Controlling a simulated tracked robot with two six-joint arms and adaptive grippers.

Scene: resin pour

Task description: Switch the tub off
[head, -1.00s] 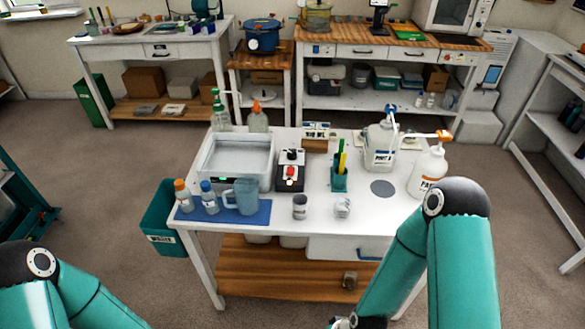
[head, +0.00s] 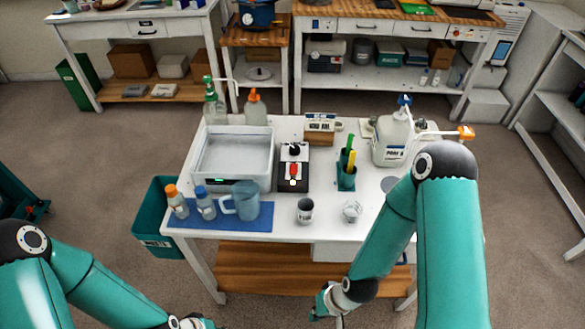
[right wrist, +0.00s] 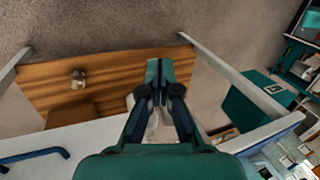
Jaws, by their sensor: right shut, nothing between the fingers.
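The tub (head: 205,160) is a white, open rectangular basin at the left back of the white table. A small green light shows low on its front. A dark box with a red switch (head: 293,170) and a black knob stands just right of the tub. My right gripper (head: 322,303) is low in front of the table, well away from the tub; in the right wrist view its fingers (right wrist: 157,72) are together and empty. My left gripper (head: 190,322) is only partly seen at the bottom edge, so its jaws cannot be made out.
A blue mat (head: 256,216) with two small bottles and a blue jug (head: 245,201) lies in front of the tub. Two cups, a green pen holder (head: 346,180) and a large white pump jug (head: 393,140) stand to the right. A teal bin (head: 148,222) is at the table's left.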

